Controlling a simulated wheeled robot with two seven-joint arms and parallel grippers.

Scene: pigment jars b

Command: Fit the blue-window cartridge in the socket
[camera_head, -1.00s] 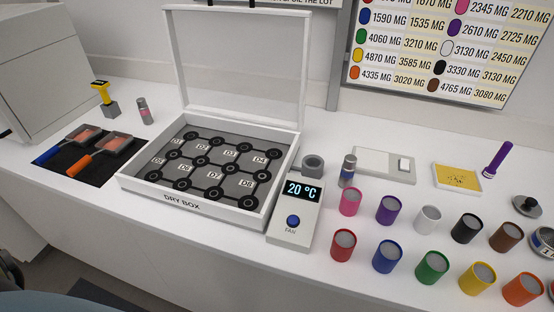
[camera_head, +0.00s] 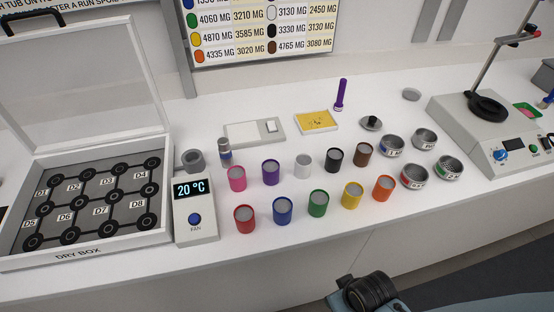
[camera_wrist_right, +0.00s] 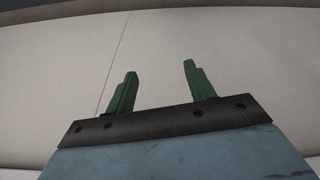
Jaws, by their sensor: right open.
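The blue-window cartridge (camera_head: 224,152), a small grey cylinder with a blue band, stands upright on the counter in the head view. The socket (camera_head: 192,161), a dark grey ring-shaped piece, is just left of it, behind the fan unit. The cartridge is beside the socket, not in it. My right gripper (camera_wrist_right: 160,82) shows in the wrist view with its two green fingers apart and nothing between them. It faces the plain pale counter front, away from the cartridge. My left gripper is not in view.
The fan unit (camera_head: 195,211) reads 20 °C beside the open dry box (camera_head: 110,232). My right arm shows at the lower edge.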

